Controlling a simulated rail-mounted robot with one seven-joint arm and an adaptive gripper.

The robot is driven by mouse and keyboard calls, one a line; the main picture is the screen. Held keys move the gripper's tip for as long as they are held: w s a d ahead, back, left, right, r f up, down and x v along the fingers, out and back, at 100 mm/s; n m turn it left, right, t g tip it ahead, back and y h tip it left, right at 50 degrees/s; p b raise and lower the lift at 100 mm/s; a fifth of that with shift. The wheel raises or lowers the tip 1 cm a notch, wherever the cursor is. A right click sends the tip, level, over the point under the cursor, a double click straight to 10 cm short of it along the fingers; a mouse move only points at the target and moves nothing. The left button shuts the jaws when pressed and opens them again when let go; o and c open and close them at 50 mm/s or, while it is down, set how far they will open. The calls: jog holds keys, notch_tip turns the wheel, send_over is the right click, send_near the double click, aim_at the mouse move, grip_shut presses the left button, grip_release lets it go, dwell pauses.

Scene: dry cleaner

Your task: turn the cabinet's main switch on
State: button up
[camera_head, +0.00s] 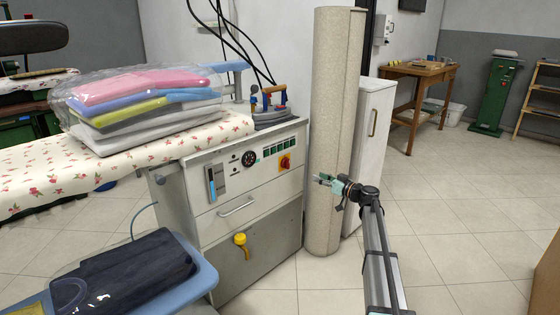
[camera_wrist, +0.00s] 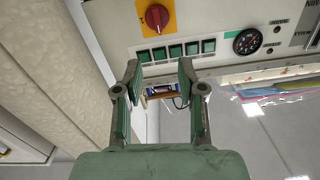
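The cabinet (camera_head: 255,185) is a grey-white unit under the ironing board. Its main switch (camera_head: 285,161) is a red rotary knob on a yellow plate, at the right end of the control panel. In the wrist view, which looks upside down, the main switch (camera_wrist: 157,17) is at the top, beyond the fingertips. I cannot tell whether it is on or off. My gripper (camera_head: 323,180) is in front of the beige roll, to the right of the switch and apart from it. In the wrist view my gripper (camera_wrist: 160,72) is open and empty.
An iron (camera_head: 268,101) stands on top. The tall beige roll (camera_head: 328,130) stands close on the cabinet's right. A drawer handle (camera_head: 236,206) sticks out below.

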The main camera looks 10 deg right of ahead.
jog(key=n+b, duration=0.2)
jog(key=b, duration=0.1)
send_near(289, 162)
jog(key=x, duration=0.9)
jog(key=shift+d, duration=0.1)
grip_shut()
